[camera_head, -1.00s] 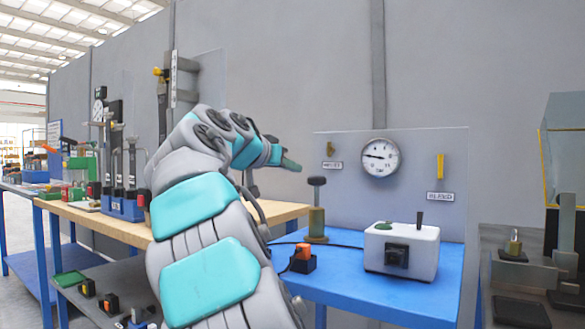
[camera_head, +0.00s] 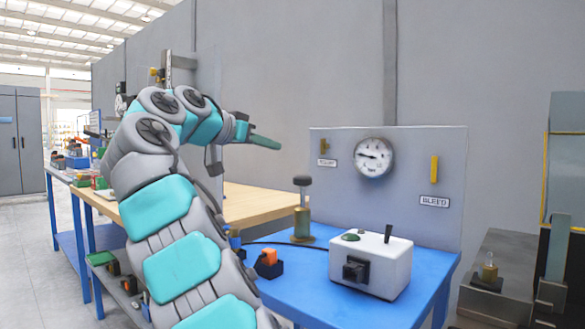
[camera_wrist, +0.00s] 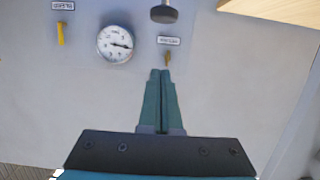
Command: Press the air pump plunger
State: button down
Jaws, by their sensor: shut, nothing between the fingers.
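The air pump stands on the blue table (camera_head: 300,278). It has a brass body (camera_head: 302,224) and a dark plunger knob (camera_head: 302,181) raised on a thin rod. The knob also shows at the top edge of the wrist view (camera_wrist: 164,14). My gripper (camera_head: 279,144) is shut and empty, its green fingers together. In the head view it appears above and slightly left of the knob, apart from it. In the wrist view the fingertips (camera_wrist: 160,72) point at the grey panel, below a small yellow valve and its label. The pump body is out of the wrist view.
A grey panel (camera_head: 335,200) behind the pump carries a round gauge (camera_head: 374,157) and a yellow BLEED lever (camera_head: 434,169). A white box (camera_head: 385,260) with a black switch stands right of the pump. A small orange-and-black block (camera_head: 268,263) sits in front. A wooden-top bench is at left.

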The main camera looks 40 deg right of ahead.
send_over(297, 178)
notch_tip(297, 178, down, 2)
notch_tip(297, 178, down, 4)
jog(key=shift+r+b, duration=0.25)
jog(key=shift+b, duration=1)
jog(key=shift+f, duration=0.55)
jog(key=shift+f+b, duration=0.1)
jog(key=shift+b, duration=0.3)
notch_tip(297, 178, down, 6)
jog(key=b, duration=0.5)
jog(key=shift+r, duration=0.25)
jog(key=shift+a, duration=0.1)
